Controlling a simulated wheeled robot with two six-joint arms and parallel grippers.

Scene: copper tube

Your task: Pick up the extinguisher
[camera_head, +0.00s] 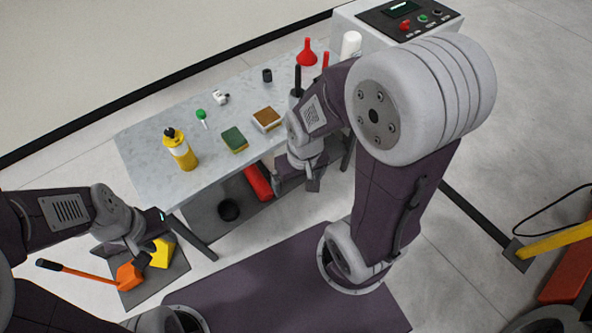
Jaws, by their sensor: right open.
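The extinguisher appears to be the red cylinder (257,182) lying on the dark lower shelf under the table. Its right end is partly hidden behind my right gripper and the table edge. My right gripper (297,186) is open and empty, pointing down at the table's front side, just right of the red cylinder. I cannot tell whether it touches it. My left gripper (143,249) is at the lower left, above a grey mat, far from the cylinder. Its fingers are too small and overlapped to tell whether they are open.
The marble-topped table (150,140) carries a yellow bottle (181,152), sponges (235,140), a red funnel (306,56) and small items. A black round object (229,210) sits on the shelf. An orange-handled tool (80,272) and yellow piece (161,254) lie near my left gripper.

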